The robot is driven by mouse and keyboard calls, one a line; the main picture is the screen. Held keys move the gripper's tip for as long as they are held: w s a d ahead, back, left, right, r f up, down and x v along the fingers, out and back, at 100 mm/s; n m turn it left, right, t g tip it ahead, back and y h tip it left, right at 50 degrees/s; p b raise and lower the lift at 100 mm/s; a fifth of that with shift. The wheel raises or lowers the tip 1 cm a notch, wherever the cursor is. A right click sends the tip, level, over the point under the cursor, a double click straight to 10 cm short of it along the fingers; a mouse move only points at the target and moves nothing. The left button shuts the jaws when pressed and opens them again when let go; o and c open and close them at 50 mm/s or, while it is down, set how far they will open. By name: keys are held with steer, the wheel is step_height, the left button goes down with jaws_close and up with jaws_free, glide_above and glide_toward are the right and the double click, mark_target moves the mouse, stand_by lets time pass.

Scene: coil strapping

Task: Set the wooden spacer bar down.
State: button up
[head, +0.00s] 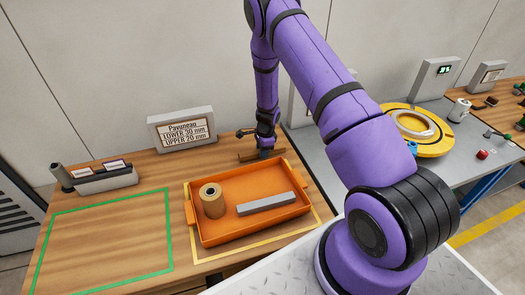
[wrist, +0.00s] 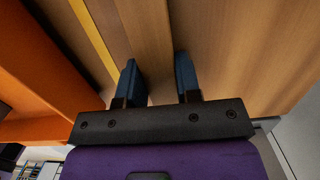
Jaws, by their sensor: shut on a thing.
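The wooden spacer bar (head: 246,156) is a brown bar at the far right corner of the orange tray, over the wooden bench. My gripper (head: 265,152) points down and is shut on it. In the wrist view the bar (wrist: 150,38) runs up the picture from between the two blue fingers of my gripper (wrist: 158,76). The bar's colour is close to the bench's, and I cannot tell whether its underside touches the bench. Part of the bar is hidden by the fingers in the head view.
The orange tray (head: 205,240) holds a tan roll (head: 212,203) and a grey bar (head: 266,204), inside a yellow outline. A green-outlined area (head: 105,240) at left is clear. A sign (head: 182,129) and a grey holder (head: 105,180) stand behind. A grey table (head: 345,160) is at right.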

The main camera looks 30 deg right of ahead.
steer(key=o, duration=1)
steer(key=shift+f, duration=0.1)
steer(key=s+a+r+n+t, duration=0.1)
steer(key=a+r+n, duration=0.1)
steer(key=r, duration=1.3)
steer(key=s+a+r+n, duration=0.1)
steer(key=s+r+n, duration=0.15)
steer(key=r, duration=1.15)
steer(key=s+a+r+n+t+y, duration=0.1)
steer(key=s+a+r+n, duration=0.2)
steer(key=r, duration=0.4)
steer(key=s+a+r+n, duration=0.1)
steer(key=s+r+n, duration=0.2)
steer(key=s+r, duration=0.35)
steer(key=shift+s+a+r+n+t+h, duration=0.45)
steer(key=shift+s+r+n, duration=1.4)
steer(key=shift+s, duration=2.1)
steer(key=shift+s+a+r+n+t+h, duration=0.45)
steer(key=shift+s+r+n, duration=1.4)
steer(key=shift+s, duration=2.05)
steer(key=shift+s+a+r+n+t+h, duration=0.25)
steer(key=shift+s+r+n+t, duration=0.65)
steer(key=shift+s+r, duration=2.3)
steer(key=shift+s+f+n+g, duration=0.25)
steer(key=shift+s+f+g, duration=0.05)
steer(key=shift+s+f, duration=0.45)
